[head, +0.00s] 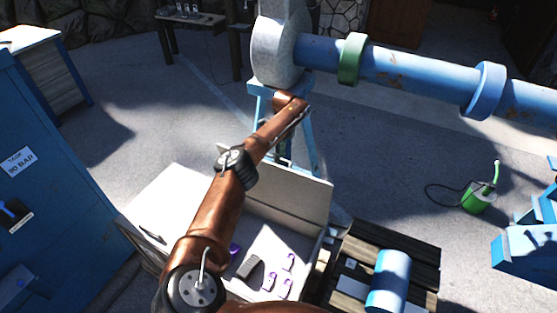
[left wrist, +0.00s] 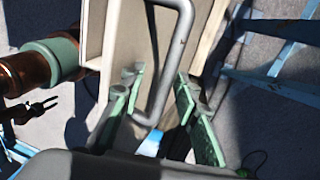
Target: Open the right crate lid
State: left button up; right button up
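The right crate lid (head: 290,190) stands raised, roughly upright, at the back of the open right part of the pale crate (head: 305,240). The left lid (head: 165,205) lies flat, with a dark handle. My left arm reaches over the crate, and my left gripper (head: 284,152) is behind the raised lid, mostly hidden. In the left wrist view the gripper's green-padded fingers (left wrist: 160,112) are spread apart on either side of the lid's grey handle (left wrist: 182,45). The handle looks nearer the left finger; contact cannot be told. My right gripper is not seen.
Purple pieces (head: 288,262) and a grey-brown block (head: 250,268) lie inside the crate. A dark slatted pallet (head: 405,245) with a blue cylinder (head: 389,280) stands right of it. A blue cabinet (head: 50,200) is at left. A blue pipe (head: 420,75) runs across behind.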

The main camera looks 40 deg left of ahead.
pick_arm(q)
jog(key=shift+r, duration=0.25)
jog(key=r, duration=0.4)
jog(key=w+r, duration=0.1)
jog(key=r, duration=0.2)
jog(key=shift+w+a, duration=0.1)
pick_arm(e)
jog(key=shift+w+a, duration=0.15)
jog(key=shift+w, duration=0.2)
